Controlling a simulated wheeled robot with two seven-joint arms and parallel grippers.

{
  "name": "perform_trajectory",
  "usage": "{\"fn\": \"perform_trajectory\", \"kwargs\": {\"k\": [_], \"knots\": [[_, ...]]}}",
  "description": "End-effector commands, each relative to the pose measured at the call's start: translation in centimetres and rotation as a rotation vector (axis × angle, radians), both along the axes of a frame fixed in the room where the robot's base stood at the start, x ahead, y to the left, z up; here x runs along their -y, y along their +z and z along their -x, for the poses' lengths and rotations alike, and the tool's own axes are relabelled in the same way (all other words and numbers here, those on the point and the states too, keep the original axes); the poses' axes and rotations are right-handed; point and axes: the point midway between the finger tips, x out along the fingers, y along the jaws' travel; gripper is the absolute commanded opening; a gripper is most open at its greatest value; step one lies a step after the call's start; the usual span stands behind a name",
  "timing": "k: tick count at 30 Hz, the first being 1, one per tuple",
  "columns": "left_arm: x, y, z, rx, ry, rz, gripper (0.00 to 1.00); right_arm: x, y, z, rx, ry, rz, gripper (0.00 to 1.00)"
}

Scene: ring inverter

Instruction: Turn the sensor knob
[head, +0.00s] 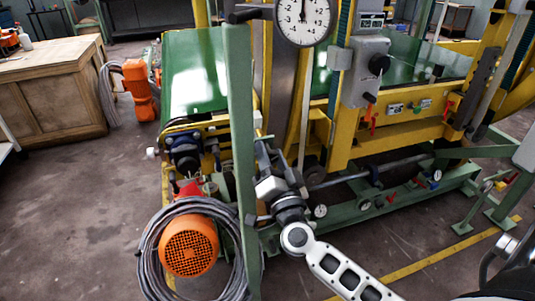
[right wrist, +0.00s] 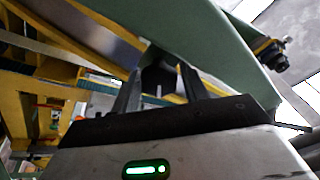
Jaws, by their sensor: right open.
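My right gripper (head: 263,143) is raised close beside the green upright post (head: 238,120). In the right wrist view the same gripper (right wrist: 163,75) is open, its two dark fingers apart. A dark block (right wrist: 158,78) with a small pale pin shows between the fingers, at the post's edge. I cannot tell whether the fingers touch it or whether it is the sensor knob. A black round knob (head: 379,63) sits on a grey box (head: 364,85) on the yellow frame, up and right of my gripper. My left gripper is out of view.
A round dial gauge (head: 302,18) hangs at the top. An orange motor (head: 188,247) with coiled grey cable is left of the post. A green base beam (head: 390,203) runs low at right. The floor (head: 85,215) at left is clear.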

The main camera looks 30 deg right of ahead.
Motion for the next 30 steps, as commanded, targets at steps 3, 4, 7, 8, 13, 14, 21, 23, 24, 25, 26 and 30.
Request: {"fn": "perform_trajectory", "kwargs": {"k": [3, 4, 7, 8, 13, 14, 21, 23, 24, 25, 26, 30], "knots": [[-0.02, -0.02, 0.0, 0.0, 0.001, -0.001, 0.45, 0.02, 0.0, 0.0, 0.0, 0.0, 0.0, 0.45], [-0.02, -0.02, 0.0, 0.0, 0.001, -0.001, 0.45, 0.02, 0.0, 0.0, 0.0, 0.0, 0.0, 0.45], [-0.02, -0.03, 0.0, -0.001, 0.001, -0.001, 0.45, 0.0, 0.0, 0.0, 0.0, 0.0, 0.0, 0.2], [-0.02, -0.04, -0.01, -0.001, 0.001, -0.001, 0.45, 0.0, 0.0, 0.0, 0.0, 0.0, 0.0, 0.12], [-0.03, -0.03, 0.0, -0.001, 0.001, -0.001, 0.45, 0.0, 0.0, 0.01, 0.001, 0.001, -0.002, 0.12], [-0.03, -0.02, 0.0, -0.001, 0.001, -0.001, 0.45, 0.0, 0.0, 0.01, 0.0, 0.0, -0.004, 0.13], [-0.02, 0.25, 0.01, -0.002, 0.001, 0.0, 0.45, 0.01, 0.05, 0.02, 0.015, 0.015, -0.066, 0.13], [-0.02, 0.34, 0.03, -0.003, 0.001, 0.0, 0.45, 0.04, 0.07, 0.02, 0.023, 0.023, -0.096, 0.13], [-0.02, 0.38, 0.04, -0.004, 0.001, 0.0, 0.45, 0.05, 0.07, 0.03, 0.028, 0.029, -0.12, 0.13], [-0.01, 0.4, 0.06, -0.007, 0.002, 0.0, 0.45, 0.05, 0.07, 0.03, 0.033, 0.033, -0.14, 0.13], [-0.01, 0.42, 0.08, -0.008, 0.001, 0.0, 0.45, 0.05, 0.06, 0.02, 0.038, 0.039, -0.161, 0.13], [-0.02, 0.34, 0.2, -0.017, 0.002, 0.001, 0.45, 0.05, 0.0, 0.01, 0.065, 0.069, -0.275, 0.13]]}}
